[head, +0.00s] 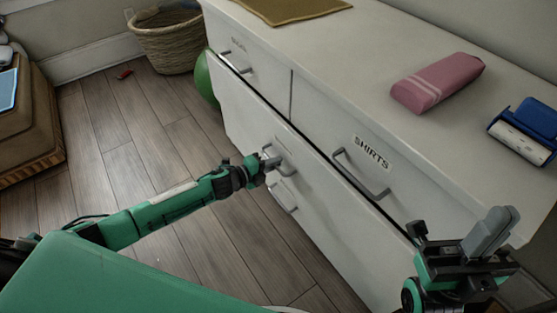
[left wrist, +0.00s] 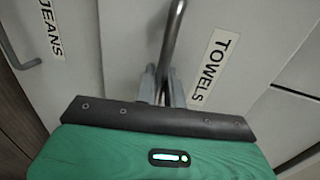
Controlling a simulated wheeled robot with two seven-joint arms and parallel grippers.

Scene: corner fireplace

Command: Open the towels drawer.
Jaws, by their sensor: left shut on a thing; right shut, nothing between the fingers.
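The towels drawer is a wide white front on the white dresser, with a TOWELS label (left wrist: 213,65) clear in the left wrist view. Its grey bar handle (left wrist: 175,35) runs between my left gripper's fingers (left wrist: 160,87). In the head view my left gripper (head: 267,166) reaches the middle of the dresser front and is shut on this handle, partly hiding it. I cannot tell whether the drawer stands slightly out. My right gripper (head: 493,232) is shut and empty, in front of the dresser's near right end.
The SHIRTS drawer handle (head: 360,173) is above and to the right; a JEANS label (left wrist: 52,28) is beside another handle. A pink cloth (head: 438,82) and blue item (head: 526,131) lie on top. A basket (head: 168,38) and green ball (head: 204,76) are behind.

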